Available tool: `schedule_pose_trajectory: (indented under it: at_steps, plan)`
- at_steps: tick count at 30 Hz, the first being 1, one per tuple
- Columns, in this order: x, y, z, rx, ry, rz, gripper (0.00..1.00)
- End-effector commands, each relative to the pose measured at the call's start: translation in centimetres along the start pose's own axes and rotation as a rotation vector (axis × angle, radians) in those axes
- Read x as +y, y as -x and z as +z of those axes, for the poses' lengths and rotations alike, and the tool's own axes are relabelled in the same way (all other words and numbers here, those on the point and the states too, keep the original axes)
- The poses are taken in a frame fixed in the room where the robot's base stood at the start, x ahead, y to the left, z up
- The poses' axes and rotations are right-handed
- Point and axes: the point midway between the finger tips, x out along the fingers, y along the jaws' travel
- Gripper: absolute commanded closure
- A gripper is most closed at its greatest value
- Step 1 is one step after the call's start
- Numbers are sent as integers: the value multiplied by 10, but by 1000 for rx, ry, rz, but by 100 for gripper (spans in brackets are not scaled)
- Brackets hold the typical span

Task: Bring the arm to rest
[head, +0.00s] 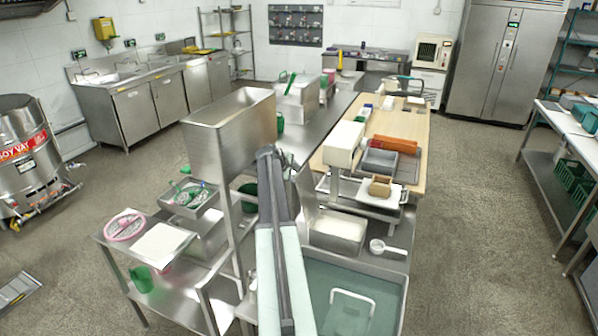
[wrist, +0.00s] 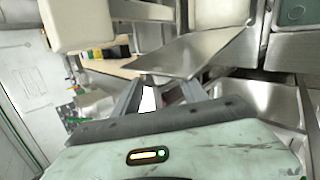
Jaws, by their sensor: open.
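My arm (head: 275,240) rises from the bottom middle of the head view, over the steel bench and beside the tall steel hopper (head: 230,130). Its far end is near the hopper's right side, and my gripper cannot be made out clearly there. In the wrist view my gripper (wrist: 158,93) is open, its two dark fingers apart. I see nothing held between them. A tilted steel plate (wrist: 190,52) shows just beyond the fingertips.
A wooden-topped table (head: 412,125) holds grey trays and orange items. A side bench holds a pink-rimmed bowl (head: 125,225). The floor (head: 475,220) at right is clear.

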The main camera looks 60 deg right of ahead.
Motion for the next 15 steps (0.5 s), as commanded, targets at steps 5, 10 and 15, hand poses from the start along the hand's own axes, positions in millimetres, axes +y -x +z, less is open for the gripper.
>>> schedule_pose_trajectory:
  at_steps: [5, 10, 15]
  plan:
    - [-1, -1, 0, 0, 0, 0, 50]
    - [-1, -1, -1, 0, 0, 0, 50]
    - [-12, 4, -10, 8, -2, -10, 50]
